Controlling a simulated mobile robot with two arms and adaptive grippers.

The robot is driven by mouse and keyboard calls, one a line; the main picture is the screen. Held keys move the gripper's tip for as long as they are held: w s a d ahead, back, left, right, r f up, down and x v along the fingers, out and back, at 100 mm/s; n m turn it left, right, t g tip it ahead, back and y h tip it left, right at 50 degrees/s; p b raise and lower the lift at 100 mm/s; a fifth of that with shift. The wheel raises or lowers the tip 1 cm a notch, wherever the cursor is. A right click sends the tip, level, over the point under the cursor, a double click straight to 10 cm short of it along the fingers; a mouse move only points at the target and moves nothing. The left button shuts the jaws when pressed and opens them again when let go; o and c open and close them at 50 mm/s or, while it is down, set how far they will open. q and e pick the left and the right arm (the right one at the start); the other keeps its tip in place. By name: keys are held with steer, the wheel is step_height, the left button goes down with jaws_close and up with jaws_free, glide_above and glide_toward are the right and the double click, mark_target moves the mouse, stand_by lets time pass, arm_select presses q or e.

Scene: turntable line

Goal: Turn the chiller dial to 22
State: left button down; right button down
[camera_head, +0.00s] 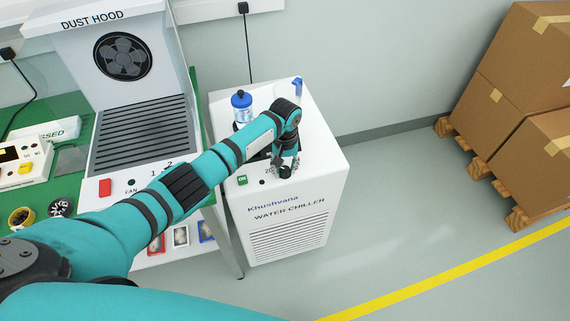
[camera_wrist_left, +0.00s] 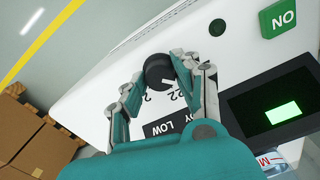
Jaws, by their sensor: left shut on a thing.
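The white water chiller (camera_head: 290,215) stands right of the bench. Its black dial (camera_wrist_left: 158,70) is on the top face; in the head view it shows small below the fingers (camera_head: 285,171). A white pointer line on the dial points toward the printed numbers beside it; a 22 can be partly made out there. My left gripper (camera_wrist_left: 160,80) is shut on the dial, one finger on each side. It also shows in the head view (camera_head: 285,163), reaching down to the chiller's front edge. The fingers hide part of the number scale. My right gripper is not in view.
A green ON switch (camera_head: 242,180) and a lit green display (camera_wrist_left: 283,113) are close to the dial. A blue-capped bottle (camera_head: 242,105) stands on the chiller behind my arm. The dust hood (camera_head: 125,50) is at left, cardboard boxes (camera_head: 520,75) at right. Open floor lies between.

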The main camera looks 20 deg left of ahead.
mark_target(285, 168)
arm_select(q)
steer(key=m+p, duration=0.1)
steer(key=m, duration=0.3)
steer(key=shift+p, duration=0.3)
steer(key=m, duration=0.4)
steer(key=shift+m+p, duration=0.3)
steer(key=shift+p, duration=0.05)
steer(key=c, duration=0.9)
jaws_free()
steer(key=shift+c, duration=0.2)
step_height(285, 168, up, 12)
